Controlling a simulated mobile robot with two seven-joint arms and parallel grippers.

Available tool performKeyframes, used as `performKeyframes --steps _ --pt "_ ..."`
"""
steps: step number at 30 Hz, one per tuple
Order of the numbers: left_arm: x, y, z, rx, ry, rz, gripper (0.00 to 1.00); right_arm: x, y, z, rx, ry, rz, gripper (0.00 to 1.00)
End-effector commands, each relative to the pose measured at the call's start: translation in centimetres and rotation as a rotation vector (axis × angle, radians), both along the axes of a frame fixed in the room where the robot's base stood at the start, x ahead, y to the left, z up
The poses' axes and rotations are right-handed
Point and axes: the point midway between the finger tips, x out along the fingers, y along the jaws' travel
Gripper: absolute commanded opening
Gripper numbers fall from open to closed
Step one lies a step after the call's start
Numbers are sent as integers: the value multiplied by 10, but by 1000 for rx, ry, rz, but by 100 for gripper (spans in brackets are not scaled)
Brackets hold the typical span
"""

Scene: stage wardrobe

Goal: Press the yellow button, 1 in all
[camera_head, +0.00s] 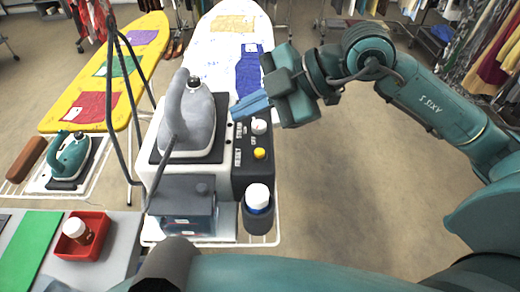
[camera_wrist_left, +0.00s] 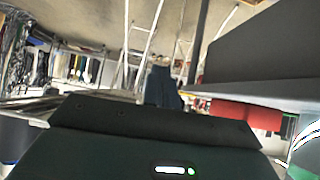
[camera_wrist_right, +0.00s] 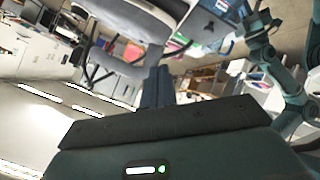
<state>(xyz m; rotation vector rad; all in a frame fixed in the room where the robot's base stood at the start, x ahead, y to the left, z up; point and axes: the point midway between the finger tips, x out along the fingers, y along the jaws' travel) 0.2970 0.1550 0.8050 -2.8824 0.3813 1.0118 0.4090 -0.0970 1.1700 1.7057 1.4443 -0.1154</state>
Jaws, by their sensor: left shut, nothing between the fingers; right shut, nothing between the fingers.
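The yellow button (camera_head: 260,153) sits on the black panel (camera_head: 240,182) on the right side of the white steam station, beside a RESET label. A white knob (camera_head: 259,127) marked STEAM and OFF is just behind it. My right gripper (camera_head: 250,107) is shut and empty, its blue fingers pointing left, just behind the knob in the picture and apart from the button. The same fingers show in the right wrist view (camera_wrist_right: 158,88). My left gripper (camera_wrist_left: 162,86) shows only in its own wrist view, shut and empty. The button is not seen in either wrist view.
A large grey iron (camera_head: 190,120) stands on the station, its cord rising on a dark stand. A blue and white bottle (camera_head: 258,197) is in front of the panel. A red tray (camera_head: 82,249) and yellow ironing board (camera_head: 52,118) are left. Open floor is right.

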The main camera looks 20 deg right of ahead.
Motion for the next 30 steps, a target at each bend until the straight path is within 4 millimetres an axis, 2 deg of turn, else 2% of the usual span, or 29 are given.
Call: performKeyframes --steps 1,3,7,20,23,30 --pt "0 0 0 0 0 0 0 7 -12 -2 -59 8 -49 0" --pt "0 0 0 1 0 1 0 12 -25 -4 -114 22 -102 0" --pt "0 0 0 1 2 1 0 17 -37 -7 -163 35 -155 0" --pt "-1 1 -4 2 4 1 0 18 -38 -11 -167 39 -162 0" --pt "0 1 -10 0 2 2 0 18 -38 -20 -168 40 -161 0" --pt "5 -3 -18 -21 -33 5 0 17 -38 -55 -167 40 -161 0"
